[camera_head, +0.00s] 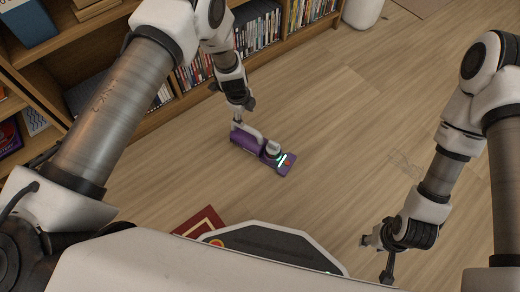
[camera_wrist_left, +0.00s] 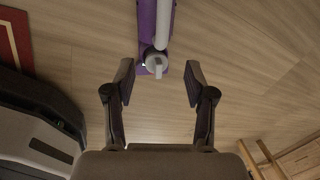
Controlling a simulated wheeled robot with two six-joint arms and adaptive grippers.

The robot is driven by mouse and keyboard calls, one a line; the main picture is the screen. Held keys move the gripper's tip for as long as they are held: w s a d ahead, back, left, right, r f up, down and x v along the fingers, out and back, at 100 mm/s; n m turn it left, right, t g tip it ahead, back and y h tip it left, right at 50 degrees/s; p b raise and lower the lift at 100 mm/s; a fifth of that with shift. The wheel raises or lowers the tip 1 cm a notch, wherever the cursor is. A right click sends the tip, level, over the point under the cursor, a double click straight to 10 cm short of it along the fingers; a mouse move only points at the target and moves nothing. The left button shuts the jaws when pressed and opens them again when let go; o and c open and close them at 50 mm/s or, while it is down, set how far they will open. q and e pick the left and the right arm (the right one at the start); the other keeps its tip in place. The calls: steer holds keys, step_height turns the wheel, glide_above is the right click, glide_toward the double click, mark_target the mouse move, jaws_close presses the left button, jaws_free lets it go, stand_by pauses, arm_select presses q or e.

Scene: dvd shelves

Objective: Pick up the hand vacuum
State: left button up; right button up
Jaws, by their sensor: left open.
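The hand vacuum (camera_head: 262,151) lies on the wooden floor in the head view, purple with a white handle and a small lit green strip at its right end. In the left wrist view the vacuum (camera_wrist_left: 147,22) reaches in from the top edge, its grey-white end between the fingertips. My left gripper (camera_head: 237,106) is open above the vacuum's left end, and its two spread fingers (camera_wrist_left: 158,84) show in the wrist view on either side of that end. I cannot tell whether they touch it. My right gripper (camera_head: 376,258) is open and empty, low on the right, away from the vacuum.
Wooden shelves (camera_head: 158,118) with rows of DVD cases (camera_head: 258,33) stand behind and left of my left arm. A white rounded object (camera_head: 362,12) stands at the top. A red-bordered mat (camera_head: 199,222) lies near my base. The floor (camera_head: 350,130) right of the vacuum is clear.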

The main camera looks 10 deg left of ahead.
arm_select(q)
steer(key=b, duration=0.5)
glide_above(250, 129)
steer(key=s, duration=0.2)
step_height(250, 129, down, 8)
steer(key=f+b, duration=0.2)
steer(key=w+f+b, duration=0.1)
steer(key=f+b, duration=0.1)
steer(key=w+f+b, duration=0.1)
steer(key=f+b, duration=0.1)
steer(key=f, duration=0.1)
steer(key=shift+w+f, duration=0.1)
steer(key=shift+r, duration=0.2)
arm_select(e)
step_height(250, 129, down, 14)
steer(key=shift+w+f, duration=0.2)
steer(key=shift+w, duration=0.1)
arm_select(q)
jaws_close()
arm_select(e)
steer(key=shift+d, duration=0.1)
